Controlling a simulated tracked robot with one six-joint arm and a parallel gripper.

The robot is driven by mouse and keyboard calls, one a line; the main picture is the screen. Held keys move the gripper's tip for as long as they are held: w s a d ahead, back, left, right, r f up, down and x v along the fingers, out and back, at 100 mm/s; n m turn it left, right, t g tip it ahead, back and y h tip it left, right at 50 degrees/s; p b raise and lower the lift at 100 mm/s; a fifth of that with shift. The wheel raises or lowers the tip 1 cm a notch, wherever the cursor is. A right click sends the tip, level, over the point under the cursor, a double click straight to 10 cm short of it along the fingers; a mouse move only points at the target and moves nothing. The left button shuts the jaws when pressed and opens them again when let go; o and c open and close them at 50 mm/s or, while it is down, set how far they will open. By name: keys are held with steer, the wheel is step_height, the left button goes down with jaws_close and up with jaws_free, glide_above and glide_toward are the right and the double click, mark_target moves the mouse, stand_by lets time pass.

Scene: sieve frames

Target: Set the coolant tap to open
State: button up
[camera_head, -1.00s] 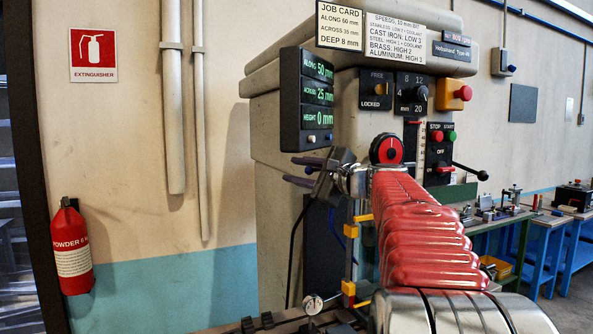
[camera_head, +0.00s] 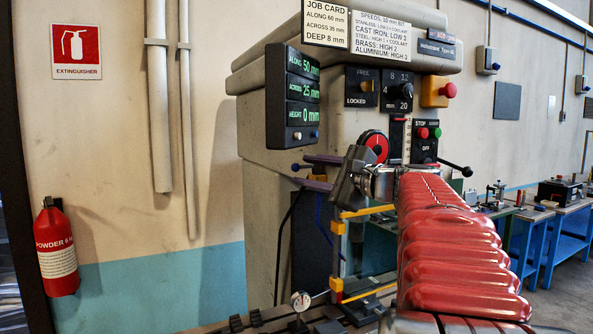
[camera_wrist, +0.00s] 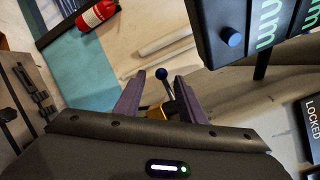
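The tap's lever with a blue ball knob (camera_head: 295,167) shows at the left side of the milling machine, beside my fingertips. In the wrist view the blue ball (camera_wrist: 162,74) stands on a thin lever above a yellow part (camera_wrist: 158,111), between my two purple fingers. My gripper (camera_head: 303,171) is open, with a gap on both sides of the lever in the wrist view (camera_wrist: 159,82). I cannot tell whether a finger touches it. The tap's base is largely hidden by my gripper, and no open or shut marking is readable.
The readout box (camera_head: 292,97) hangs just above my gripper. A fire extinguisher (camera_head: 56,250) hangs on the left wall.

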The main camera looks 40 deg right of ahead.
steer(key=shift+s+d, duration=0.2)
steer(key=shift+s, duration=1.1)
steer(key=shift+s+d, duration=0.15)
steer(key=shift+s, duration=1.15)
steer(key=shift+c, duration=0.2)
